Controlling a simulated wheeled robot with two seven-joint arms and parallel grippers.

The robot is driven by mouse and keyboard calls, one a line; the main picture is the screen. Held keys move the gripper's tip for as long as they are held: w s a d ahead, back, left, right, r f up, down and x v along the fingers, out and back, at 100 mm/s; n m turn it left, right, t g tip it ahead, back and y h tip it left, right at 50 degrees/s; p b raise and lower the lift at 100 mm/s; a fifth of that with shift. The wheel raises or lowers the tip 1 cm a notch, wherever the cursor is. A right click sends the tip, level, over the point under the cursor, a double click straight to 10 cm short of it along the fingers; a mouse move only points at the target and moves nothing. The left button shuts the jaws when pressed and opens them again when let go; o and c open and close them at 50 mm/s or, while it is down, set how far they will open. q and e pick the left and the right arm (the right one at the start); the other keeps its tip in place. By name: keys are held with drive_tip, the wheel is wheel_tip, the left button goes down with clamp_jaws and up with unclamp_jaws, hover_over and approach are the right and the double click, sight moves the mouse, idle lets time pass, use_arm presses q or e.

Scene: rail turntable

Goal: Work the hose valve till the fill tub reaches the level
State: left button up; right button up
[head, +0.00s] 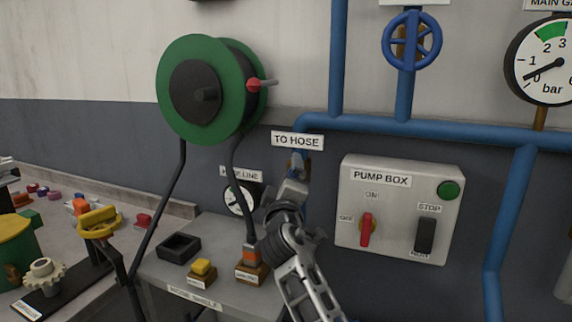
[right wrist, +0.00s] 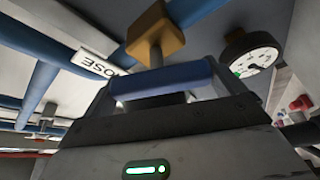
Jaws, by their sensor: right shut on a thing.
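The hose valve sits under the "TO HOSE" sign (head: 297,141), on the blue pipe.
The pump box (head: 398,207) has a red knob standing upright and a green button or lamp. A small line gauge (head: 238,199) is left of the valve. A green hose reel (head: 205,90) stands over a grey bench (head: 150,272). A blue handwheel (head: 411,40) is higher up.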

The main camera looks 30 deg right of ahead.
drive_tip(key=shift+f+n+g+y+p, duration=0.1)
drive_tip(key=shift+n+g+y+p, duration=0.45)
drive_tip(key=shift+n, duration=1.05)
drive_tip(key=o, duration=0.6)
drive_tip(key=b+v, duration=0.1)
drive_tip(key=v, duration=0.7)
drive_tip(key=b+v, duration=0.2)
drive_tip(key=v, duration=0.6)
drive_tip(key=shift+d+f, duration=0.1)
drive_tip(key=shift+f, duration=0.1)
